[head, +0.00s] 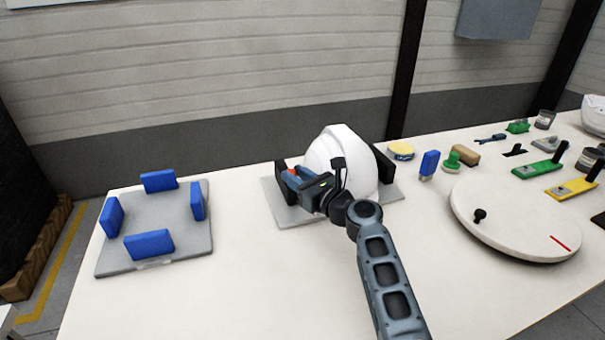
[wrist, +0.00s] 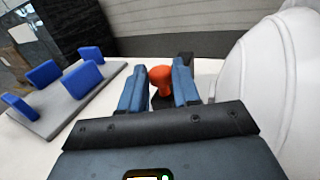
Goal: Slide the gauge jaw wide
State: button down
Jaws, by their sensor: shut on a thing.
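The gauge is a grey plate (head: 287,215) on the table with a black jaw (head: 281,186) on its left and another black jaw (head: 383,164) on its right. A white helmet shell (head: 345,155) stands between the jaws; it also fills the right side of the wrist view (wrist: 285,85). An orange-red knob (wrist: 160,78) sits at the left jaw. My gripper (head: 296,176) is at the left jaw, with its blue fingers (wrist: 159,88) on both sides of the knob, shut on it. My gripper and wrist hide part of the left jaw and the shell's lower front.
A grey plate (head: 165,250) with several upright blue blocks stands at the left. A round white turntable (head: 510,230) with a black knob is at the right. Several small tools and parts lie along the back right. Bare table separates the two plates.

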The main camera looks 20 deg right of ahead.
jog(key=c, duration=0.8)
grip_release()
jog(key=shift+a, duration=0.3)
jog(key=shift+c, duration=0.2)
jog(key=shift+s+d, duration=0.1)
jog(key=shift+s+d+f, duration=0.1)
jog(key=shift+s+d, duration=0.05)
jog(key=shift+s, duration=0.15)
jog(key=v, duration=0.7)
